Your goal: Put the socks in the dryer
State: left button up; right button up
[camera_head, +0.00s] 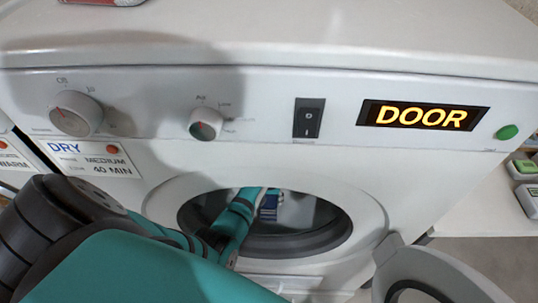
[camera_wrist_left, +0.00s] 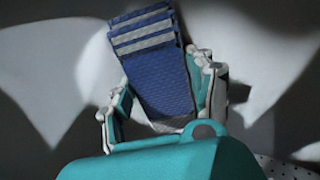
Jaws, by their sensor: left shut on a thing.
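The white dryer (camera_head: 400,185) fills the head view, its round door opening (camera_head: 340,228) uncovered and its door (camera_head: 440,275) swung out to the lower right. My left arm reaches through the opening. My left gripper (camera_head: 268,205) is inside the drum and shows only small in the head view. In the left wrist view the left gripper (camera_wrist_left: 165,125) is shut on a blue sock (camera_wrist_left: 160,80) with grey stripes at its far end. Grey drum walls surround the sock. Any other socks are hidden. My right gripper is out of view.
The dryer's panel has two knobs (camera_head: 75,113), a black switch (camera_head: 309,117), a lit display reading DOOR (camera_head: 422,116) and a green button (camera_head: 507,132). A card (camera_head: 95,158) reads DRY, MEDIUM, 40 MIN. A white surface with small boxes (camera_head: 524,167) is at the right.

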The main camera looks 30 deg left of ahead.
aim_at(269, 199)
pick_arm(q)
jog(key=shift+f, duration=0.1)
jog(key=o, duration=1.1)
jog(key=shift+o, duration=0.2)
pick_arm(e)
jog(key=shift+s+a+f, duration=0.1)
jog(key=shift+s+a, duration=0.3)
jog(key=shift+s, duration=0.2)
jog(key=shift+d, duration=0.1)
pick_arm(q)
jog(key=shift+r, duration=0.2)
notch_tip(269, 199, up, 12)
jog(key=p, duration=0.1)
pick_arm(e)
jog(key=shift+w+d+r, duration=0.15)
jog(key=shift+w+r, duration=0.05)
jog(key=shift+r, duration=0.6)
